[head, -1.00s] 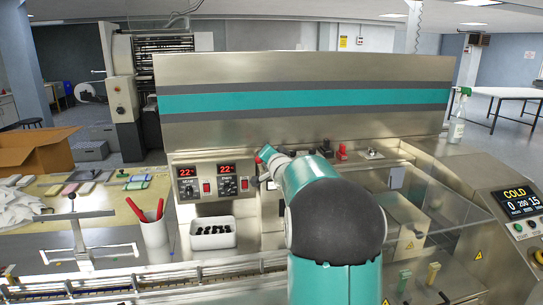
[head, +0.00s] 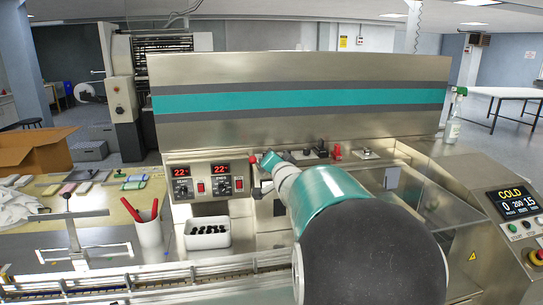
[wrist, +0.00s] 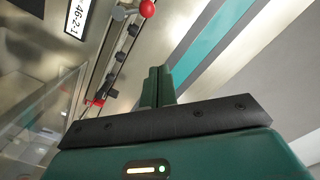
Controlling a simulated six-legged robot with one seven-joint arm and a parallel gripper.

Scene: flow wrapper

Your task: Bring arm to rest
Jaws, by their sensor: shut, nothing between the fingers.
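My gripper (wrist: 157,86) shows in the wrist view with its two green fingers pressed together and nothing between them. In the head view my teal arm with its black joint fills the lower right middle and reaches toward the steel machine (head: 300,127). The far end of the arm is small there, in front of the control panel, and its fingertips cannot be made out. In the wrist view a red ball knob (wrist: 147,8) lies beyond the fingers, apart from them.
Two red temperature displays, one of them (head: 181,172), sit left of the arm's end. A white bin (head: 208,241) of dark pieces and a white cup (head: 149,233) with red-handled tools stand at left. A cardboard box (head: 35,150) is far left. A COLD screen (head: 513,201) is at right.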

